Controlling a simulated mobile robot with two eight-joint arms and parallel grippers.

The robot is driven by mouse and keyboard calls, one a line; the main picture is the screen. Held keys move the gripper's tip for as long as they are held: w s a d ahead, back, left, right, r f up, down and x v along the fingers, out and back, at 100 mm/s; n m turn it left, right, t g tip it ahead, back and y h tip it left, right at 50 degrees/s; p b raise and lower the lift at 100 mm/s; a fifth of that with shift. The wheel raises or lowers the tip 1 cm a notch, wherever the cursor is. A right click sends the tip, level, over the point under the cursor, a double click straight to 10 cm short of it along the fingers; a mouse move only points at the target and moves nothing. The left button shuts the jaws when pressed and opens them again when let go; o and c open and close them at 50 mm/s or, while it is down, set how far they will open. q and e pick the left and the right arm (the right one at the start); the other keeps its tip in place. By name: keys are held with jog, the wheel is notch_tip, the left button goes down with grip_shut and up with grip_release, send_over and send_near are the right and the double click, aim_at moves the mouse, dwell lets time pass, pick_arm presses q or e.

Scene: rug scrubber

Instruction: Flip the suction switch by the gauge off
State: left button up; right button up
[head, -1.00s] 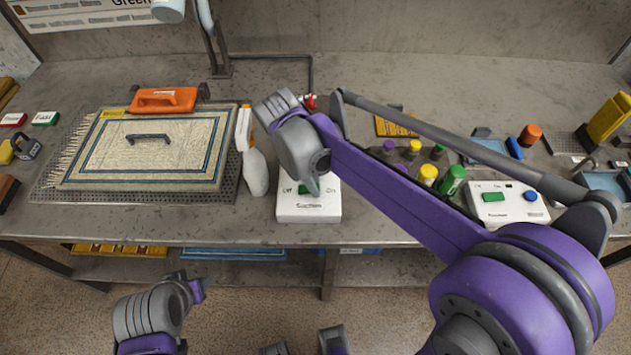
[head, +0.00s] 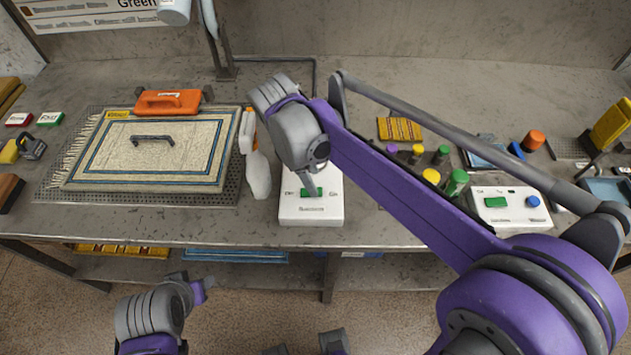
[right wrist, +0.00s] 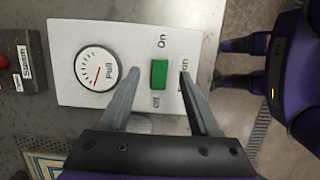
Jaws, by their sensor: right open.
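The white suction box (head: 311,212) stands at the front edge of the bench. In the right wrist view it carries a round gauge (right wrist: 97,68) with a red needle and a green switch (right wrist: 159,74) between "On" and "Off" labels. I cannot tell which way the switch is tipped. My right gripper (right wrist: 160,84) is open and empty, with one finger on each side of the switch. In the head view its fingers reach down at the switch, and the wrist hides the gauge. My left arm (head: 150,312) shows low at the left, away from the bench; its fingers are not clear.
A spray bottle (head: 257,172) stands just left of the box, beside a rug (head: 200,160) on a grate. Several coloured-cap bottles (head: 456,183) and a second white switch box (head: 510,215) are to the right. A small box with a red knob (right wrist: 5,57) lies beyond the gauge.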

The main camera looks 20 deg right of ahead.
aim_at(304, 192)
jog(key=v, duration=0.7)
dwell(0.3)
jog(key=s+d+f+m+t, duration=0.1)
jog(key=s+m, duration=0.1)
jog(key=s+d+f+m+y, duration=0.1)
jog(key=s+d+f+m, duration=0.1)
jog(key=s+d+f+m+t+p, duration=0.1)
jog(key=s+d+m, duration=0.1)
jog(key=s, duration=0.1)
jog(key=shift+d+f+m+t+y, duration=0.2)
jog(key=shift+m+t+y, duration=0.1)
jog(key=shift+y, duration=0.1)
jog(key=s+d+f+m+t, duration=0.1)
jog(key=s+f+m, duration=0.1)
jog(key=s+d+f+m+t, duration=0.1)
jog(key=s+f+m, duration=0.2)
jog(key=s+d+f+m+t+y, duration=0.1)
jog(key=s+f+m, duration=0.1)
jog(key=m, duration=0.1)
jog(key=shift+s+d+f+t+p, duration=0.15)
jog(key=shift+s+f+t+p, duration=0.05)
jog(key=shift+s+t+p, duration=0.15)
